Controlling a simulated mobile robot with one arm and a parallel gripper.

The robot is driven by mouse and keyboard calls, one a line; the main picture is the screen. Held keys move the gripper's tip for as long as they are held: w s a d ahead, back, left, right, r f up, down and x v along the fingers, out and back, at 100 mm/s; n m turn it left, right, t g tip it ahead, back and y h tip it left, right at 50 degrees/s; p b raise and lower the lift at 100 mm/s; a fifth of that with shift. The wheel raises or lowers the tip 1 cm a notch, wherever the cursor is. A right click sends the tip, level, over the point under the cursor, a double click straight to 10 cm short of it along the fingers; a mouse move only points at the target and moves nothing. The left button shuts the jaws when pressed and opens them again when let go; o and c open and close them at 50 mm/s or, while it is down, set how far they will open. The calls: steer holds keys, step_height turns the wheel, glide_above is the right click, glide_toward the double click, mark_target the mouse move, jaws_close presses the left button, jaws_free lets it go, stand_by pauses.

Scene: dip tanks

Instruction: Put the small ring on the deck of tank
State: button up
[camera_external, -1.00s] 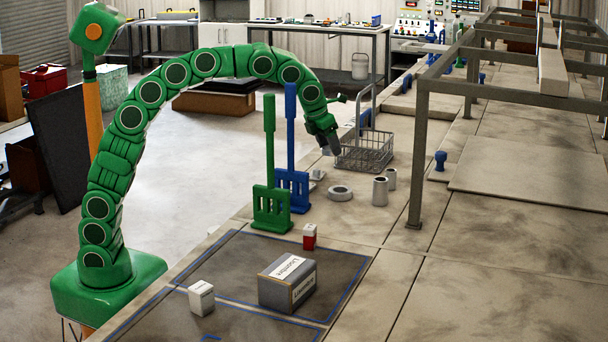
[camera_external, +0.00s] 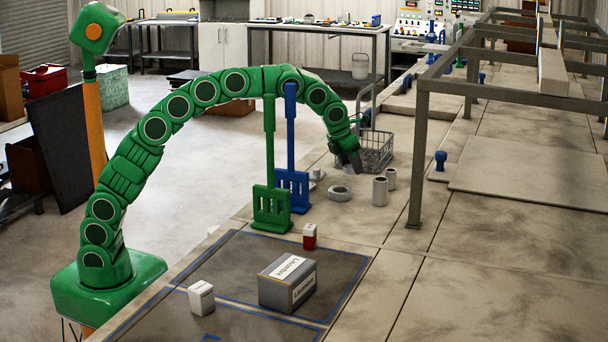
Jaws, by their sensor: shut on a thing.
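My gripper (camera_external: 355,168) points down above the deck, just in front of the wire basket. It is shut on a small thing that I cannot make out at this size. A thick grey ring (camera_external: 340,193) lies flat on the deck (camera_external: 330,226) below and a little left of my gripper. A small pale piece (camera_external: 317,174) sits further left, beside the blue rack; its exact shape is unclear.
A wire basket (camera_external: 376,150) stands behind my gripper. Two grey cylinders (camera_external: 380,191) (camera_external: 391,178) stand to its right. Green (camera_external: 271,208) and blue (camera_external: 293,188) upright racks stand left. Boxes (camera_external: 288,283) lie in front. A metal frame post (camera_external: 420,155) rises at right.

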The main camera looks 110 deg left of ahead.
mark_target(354, 182)
steer(key=shift+w+a+f, duration=0.1)
steer(key=shift+w+f, duration=0.05)
steer(key=shift+f, duration=1.55)
steer(key=shift+f, duration=0.1)
steer(key=o, duration=1.1)
steer(key=shift+o, duration=0.2)
steer(key=v, duration=1.2)
